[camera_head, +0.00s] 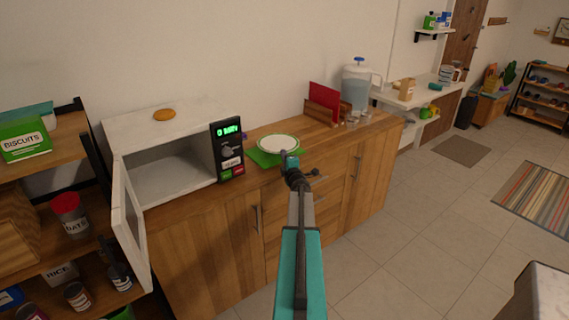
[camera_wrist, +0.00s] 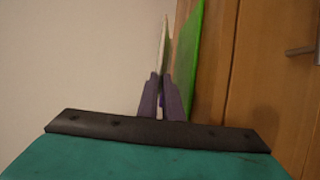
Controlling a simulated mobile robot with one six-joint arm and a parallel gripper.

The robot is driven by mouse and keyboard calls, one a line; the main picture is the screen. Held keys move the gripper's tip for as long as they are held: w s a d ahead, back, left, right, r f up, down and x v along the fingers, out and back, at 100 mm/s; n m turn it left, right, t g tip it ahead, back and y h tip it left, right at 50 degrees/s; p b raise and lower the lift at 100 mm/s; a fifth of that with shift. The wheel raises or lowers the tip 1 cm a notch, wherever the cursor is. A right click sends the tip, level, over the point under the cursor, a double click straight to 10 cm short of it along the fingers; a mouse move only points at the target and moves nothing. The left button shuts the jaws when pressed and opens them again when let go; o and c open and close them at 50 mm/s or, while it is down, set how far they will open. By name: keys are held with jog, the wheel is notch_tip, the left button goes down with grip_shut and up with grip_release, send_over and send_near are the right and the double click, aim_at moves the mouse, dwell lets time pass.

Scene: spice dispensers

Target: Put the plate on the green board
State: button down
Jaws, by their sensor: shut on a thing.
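The white plate with a green rim (camera_head: 278,143) is level or nearly so over the green board (camera_head: 259,158) on the wooden cabinet top. My gripper (camera_head: 290,156) is at the plate's near edge. In the wrist view, my gripper (camera_wrist: 160,95) is shut on the plate (camera_wrist: 163,45), which shows almost edge-on. The green board (camera_wrist: 189,45) is beside it there, with a narrow gap between them. The plate hides much of the board in the head view.
An open microwave (camera_head: 165,150) stands left of the board, its door (camera_head: 130,225) swung out to the front. A red item in a wooden holder (camera_head: 323,105) and a water dispenser (camera_head: 356,85) stand to the right. The wall is behind.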

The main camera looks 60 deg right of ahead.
jog(key=shift+f, duration=0.1)
jog(key=shift+f+p, duration=0.3)
jog(key=shift+f, duration=1.35)
jog(key=c, duration=2.3)
grip_release()
jog(key=shift+o, duration=0.5)
jog(key=shift+s+a, duration=0.15)
jog(key=b+v, duration=0.2)
jog(key=v, duration=0.9)
jog(key=shift+s+a, duration=0.25)
